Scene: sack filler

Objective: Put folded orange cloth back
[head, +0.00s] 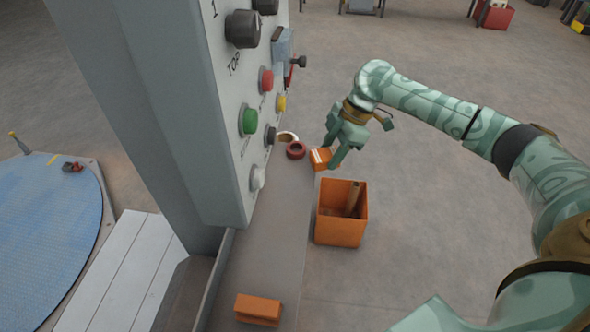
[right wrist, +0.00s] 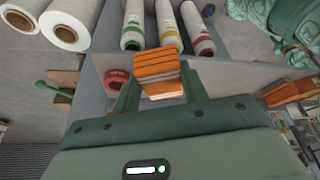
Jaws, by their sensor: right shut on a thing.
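The folded orange cloth (head: 320,159) has a pale stripe and is held between the fingers of my right gripper (head: 334,152), by the grey ledge's far right side. In the right wrist view the layered orange cloth (right wrist: 157,68) stands between the two green fingertips, its lower edge pale. The gripper is shut on it. I cannot tell whether the cloth touches the ledge. My left gripper is not in view.
A red ring (head: 296,150) lies left of the cloth on the grey ledge (head: 262,235). An orange bin (head: 341,228) holding a brown object stands just nearer. Another orange item (head: 258,309) is at the ledge's near end. A button panel (head: 240,80) rises at left.

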